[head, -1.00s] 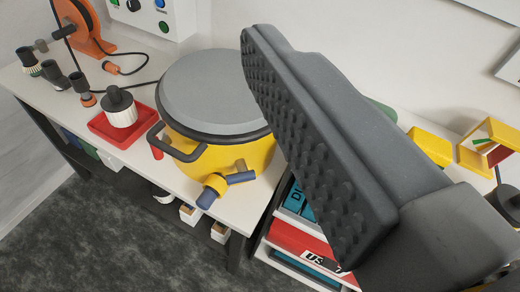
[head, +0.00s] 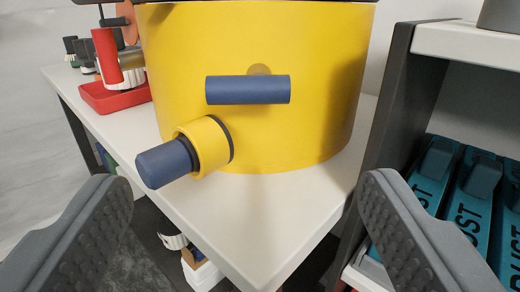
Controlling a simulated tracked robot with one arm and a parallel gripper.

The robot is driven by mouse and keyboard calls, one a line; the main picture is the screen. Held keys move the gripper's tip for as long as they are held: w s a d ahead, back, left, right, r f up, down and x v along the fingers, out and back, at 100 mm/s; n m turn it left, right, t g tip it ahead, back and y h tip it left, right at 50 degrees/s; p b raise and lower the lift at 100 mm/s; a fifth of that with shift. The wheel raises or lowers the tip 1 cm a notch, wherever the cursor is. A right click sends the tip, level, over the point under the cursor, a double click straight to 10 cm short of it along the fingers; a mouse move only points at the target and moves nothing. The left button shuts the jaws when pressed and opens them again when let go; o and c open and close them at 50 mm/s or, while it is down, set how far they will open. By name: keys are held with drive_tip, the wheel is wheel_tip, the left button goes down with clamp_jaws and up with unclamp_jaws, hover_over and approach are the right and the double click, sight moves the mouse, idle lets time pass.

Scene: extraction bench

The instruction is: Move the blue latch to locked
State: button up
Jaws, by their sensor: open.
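The blue latch (head: 248,90) is a short horizontal bar on the front of a large yellow drum (head: 310,125), mounted on a small tan pivot behind its middle. Below it to the left, a yellow port (head: 212,146) with a dark ring sticks out and carries a blue plug (head: 165,163). My gripper (head: 247,200) is open, with one dark ridged finger at the lower left and one at the lower right. Nothing is between the fingers at their tips. The latch and port are ahead of and above them, apart from both fingers.
The drum stands on a white bench (head: 250,215) with its corner toward me. A red tray (head: 115,95) and a red handle (head: 106,56) are at the left. A shelf unit (head: 385,110) with teal cases (head: 470,200) stands close on the right.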

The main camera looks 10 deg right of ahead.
sight(246, 96)
drive_tip(key=w+b, duration=0.1)
drive_tip(key=w, duration=0.3)
drive_tip(key=w+d+b, duration=0.1)
drive_tip(key=w, duration=0.4)
drive_tip(key=w+b, duration=0.1)
drive_tip(key=w, duration=0.3)
drive_tip(key=shift+w+d, duration=0.3)
drive_tip(key=shift+d, duration=0.05)
drive_tip(key=c, duration=1)
drive_tip(key=shift+a+f, duration=0.1)
drive_tip(key=shift+a, duration=0.1)
drive_tip(key=shift+d, duration=0.15)
